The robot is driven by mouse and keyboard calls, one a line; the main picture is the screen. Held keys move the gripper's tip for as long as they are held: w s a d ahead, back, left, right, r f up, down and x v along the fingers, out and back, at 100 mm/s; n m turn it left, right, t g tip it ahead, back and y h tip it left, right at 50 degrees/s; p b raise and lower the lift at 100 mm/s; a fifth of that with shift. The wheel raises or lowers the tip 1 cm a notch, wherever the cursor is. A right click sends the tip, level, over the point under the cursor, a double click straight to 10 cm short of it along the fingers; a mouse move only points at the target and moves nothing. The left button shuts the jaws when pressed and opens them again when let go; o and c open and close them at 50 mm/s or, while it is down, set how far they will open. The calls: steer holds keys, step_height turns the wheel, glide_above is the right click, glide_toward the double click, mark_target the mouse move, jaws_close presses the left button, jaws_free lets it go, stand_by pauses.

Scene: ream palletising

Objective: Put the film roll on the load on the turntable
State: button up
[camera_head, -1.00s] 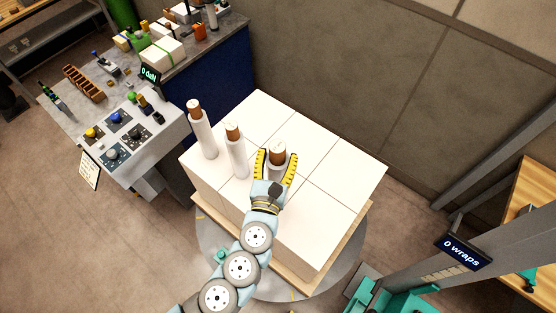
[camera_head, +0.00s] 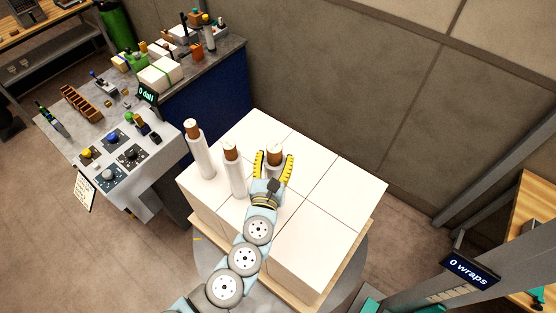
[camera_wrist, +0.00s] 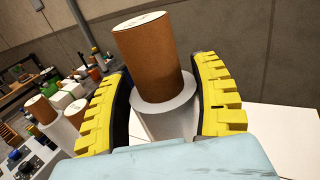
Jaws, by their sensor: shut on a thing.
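The film roll (camera_head: 275,160), a white roll with a brown core, is upright between the fingers of my gripper (camera_head: 273,168) over the white load (camera_head: 320,235). In the wrist view the brown core (camera_wrist: 150,55) rises above the white film (camera_wrist: 168,115), with the yellow fingers (camera_wrist: 165,105) on either side. My gripper is shut on this roll. The roll's lower end is hidden, so I cannot tell whether it touches the load. The turntable (camera_head: 205,265) shows as a grey disc under the load.
Two more film rolls, one at the far left (camera_head: 201,155) and one nearer (camera_head: 236,175), stand upright on the load's left side. A control desk (camera_head: 150,165) is to the left. A post with a "0 wraps" display (camera_head: 468,270) stands at the right. The load's right part is clear.

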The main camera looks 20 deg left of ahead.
steer(key=w+a+f+b, duration=0.2)
steer(key=w+f+b, duration=0.2)
steer(key=f, duration=0.6)
steer(key=shift+w, duration=1.3)
steer(key=shift+f+b, duration=0.1)
steer(key=shift+b, duration=0.2)
steer(key=o, duration=1.3)
steer(key=shift+c, duration=0.2)
